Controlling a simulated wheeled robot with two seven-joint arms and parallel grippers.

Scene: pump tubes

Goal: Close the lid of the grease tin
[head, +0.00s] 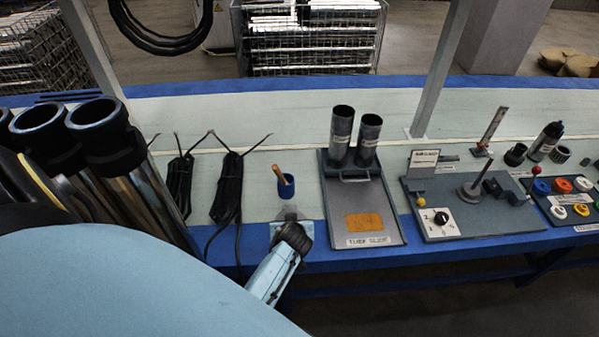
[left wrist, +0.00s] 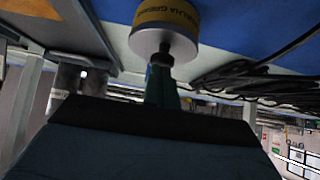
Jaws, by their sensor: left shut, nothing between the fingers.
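The grease tin (left wrist: 168,14) shows at the top of the left wrist view, with a yellow label around its side and part of it cut off by the frame. Its grey metal lid (left wrist: 146,42) lies across the tin's end, with a small dark knob at its middle. I see no clear gap between lid and tin. My left gripper (left wrist: 161,76) is shut and empty, its tips right at the knob; I cannot tell whether they touch. In the head view my left arm covers the place and the tin cannot be made out. My right gripper is not in view.
A blue cup (head: 287,188) with a wooden handle stands just beyond my left wrist. A grey tray (head: 390,220) with two upright dark tubes (head: 341,130) is to the right.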

